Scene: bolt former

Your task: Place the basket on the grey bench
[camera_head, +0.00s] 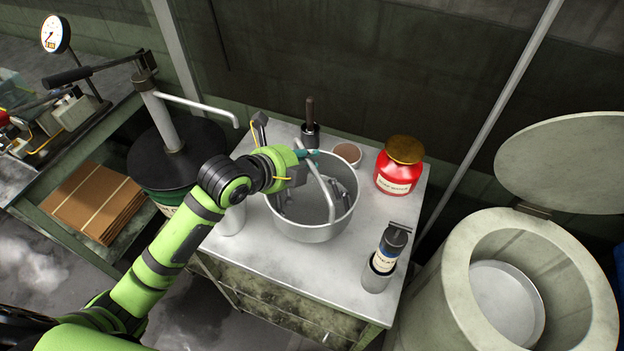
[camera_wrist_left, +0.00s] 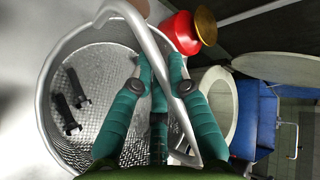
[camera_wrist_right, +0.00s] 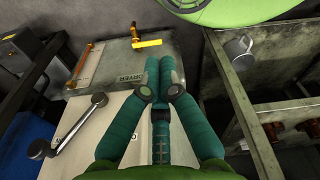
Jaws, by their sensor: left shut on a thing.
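The metal basket (camera_head: 313,231) is a round pail with a hoop handle. It appears upright over the middle of the grey bench (camera_head: 315,274); I cannot tell whether its base touches the top. My left gripper (camera_head: 309,158) reaches in from the left and is shut on the handle. In the left wrist view, the handle passes between the fingers (camera_wrist_left: 160,62), and dark metal parts (camera_wrist_left: 73,98) lie inside the mesh basket (camera_wrist_left: 106,78). My right gripper (camera_wrist_right: 160,63) is shut and empty in the right wrist view, over a white box marked "DRYER" (camera_wrist_right: 128,108).
A red jar (camera_head: 398,180), a brown-topped dish (camera_head: 347,153), a dark-handled brush (camera_head: 310,126) and a spray can (camera_head: 388,249) stand on the bench around the basket. A lidded drum (camera_head: 445,300) stands at right.

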